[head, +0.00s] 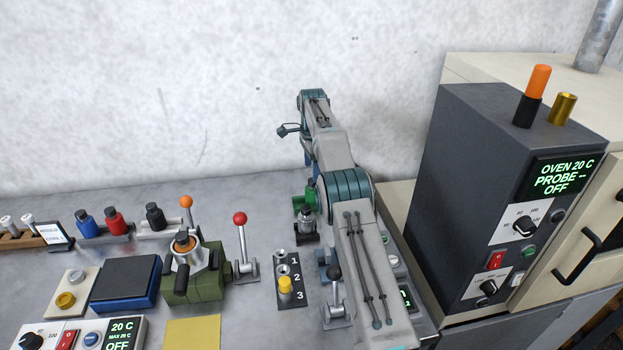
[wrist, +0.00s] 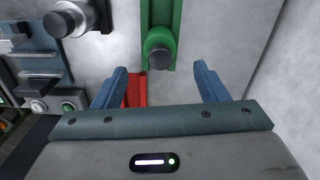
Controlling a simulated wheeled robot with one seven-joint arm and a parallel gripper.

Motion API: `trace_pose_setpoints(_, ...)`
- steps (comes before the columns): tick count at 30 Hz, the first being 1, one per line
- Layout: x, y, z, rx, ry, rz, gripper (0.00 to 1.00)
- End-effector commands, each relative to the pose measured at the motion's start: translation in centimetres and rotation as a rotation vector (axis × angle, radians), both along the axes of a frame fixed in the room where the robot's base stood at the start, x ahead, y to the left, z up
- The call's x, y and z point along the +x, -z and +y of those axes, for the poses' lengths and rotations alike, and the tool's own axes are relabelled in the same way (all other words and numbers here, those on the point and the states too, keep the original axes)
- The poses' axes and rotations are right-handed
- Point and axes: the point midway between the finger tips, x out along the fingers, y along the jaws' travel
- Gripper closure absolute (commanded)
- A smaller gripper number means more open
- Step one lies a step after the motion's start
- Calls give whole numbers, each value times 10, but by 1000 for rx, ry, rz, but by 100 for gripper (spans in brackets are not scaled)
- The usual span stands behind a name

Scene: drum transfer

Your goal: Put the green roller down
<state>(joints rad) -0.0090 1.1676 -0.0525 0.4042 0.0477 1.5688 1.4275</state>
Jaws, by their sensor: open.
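The green roller (wrist: 158,38), with a dark end knob, stands on or in a green holder (wrist: 174,8) in the wrist view. In the head view the green holder (head: 299,204) shows beside my arm, partly hidden by it. My gripper (wrist: 160,68) is open, its two blue fingers spread to either side of the roller's near end. Nothing is gripped between them. In the head view, my gripper is mostly hidden behind my arm.
A red strip (wrist: 136,88) lies by the left finger. A grey cylinder with a dark knob (head: 306,222) stands close by. Blue (head: 84,222), red (head: 114,221) and black (head: 155,217) rollers stand at left. The dark oven controller (head: 490,170) rises at right.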

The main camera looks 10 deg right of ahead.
Motion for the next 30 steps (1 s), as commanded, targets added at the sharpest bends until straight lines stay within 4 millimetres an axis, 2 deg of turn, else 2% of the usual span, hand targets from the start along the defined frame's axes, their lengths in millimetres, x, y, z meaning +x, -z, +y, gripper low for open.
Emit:
trace_pose_setpoints(1,0,-10,0,0,0,0,34)
trace_pose_setpoints(8,0,-26,0,0,-3,0,34)
trace_pose_setpoints(11,-3,-39,-1,1,-28,-7,34)
trace_pose_setpoints(16,-19,-83,-4,1,-142,-38,34)
trace_pose_setpoints(23,-66,-145,-6,-7,-352,-86,34)
trace_pose_setpoints(30,-137,-191,-6,-29,-575,-136,34)
